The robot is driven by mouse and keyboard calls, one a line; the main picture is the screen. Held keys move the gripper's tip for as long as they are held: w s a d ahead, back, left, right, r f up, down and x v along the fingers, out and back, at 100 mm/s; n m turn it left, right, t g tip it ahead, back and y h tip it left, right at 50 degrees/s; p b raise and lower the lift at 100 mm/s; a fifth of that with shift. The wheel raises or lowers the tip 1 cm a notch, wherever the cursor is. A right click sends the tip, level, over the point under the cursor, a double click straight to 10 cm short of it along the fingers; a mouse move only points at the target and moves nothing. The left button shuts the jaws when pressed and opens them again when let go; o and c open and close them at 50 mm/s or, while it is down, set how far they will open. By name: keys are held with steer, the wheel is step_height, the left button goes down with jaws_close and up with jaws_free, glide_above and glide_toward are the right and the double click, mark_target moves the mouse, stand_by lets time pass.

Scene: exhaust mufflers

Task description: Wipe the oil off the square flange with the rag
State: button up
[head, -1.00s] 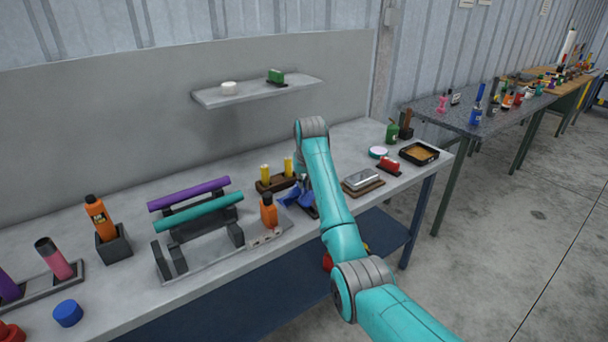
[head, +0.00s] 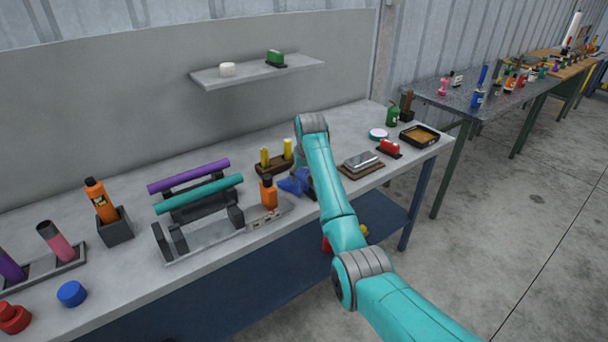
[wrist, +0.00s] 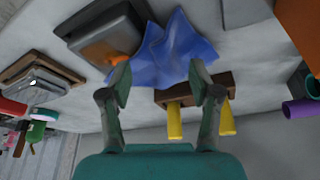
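The blue rag (wrist: 168,52) is crumpled on the bench top, just beyond and between my fingertips in the wrist view. Part of it shows left of my arm in the head view (head: 294,182). My gripper (wrist: 160,76) is open, its two fingers well apart over the rag; I see no grip on the cloth. A dark grey squarish block (wrist: 98,28) with an orange-brown patch (wrist: 103,52) lies beside the rag; it looks like the oily square flange, but I cannot be sure. My arm mostly hides that spot in the head view.
A wooden rack with yellow cylinders (head: 274,164) and an orange bottle (head: 268,192) stand close to the rag. A silver plate on a brown board (head: 362,163) lies right of my arm. A rack with purple and teal tubes (head: 199,194) stands left.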

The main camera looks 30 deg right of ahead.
steer(key=shift+o, duration=0.7)
steer(key=shift+f, duration=0.1)
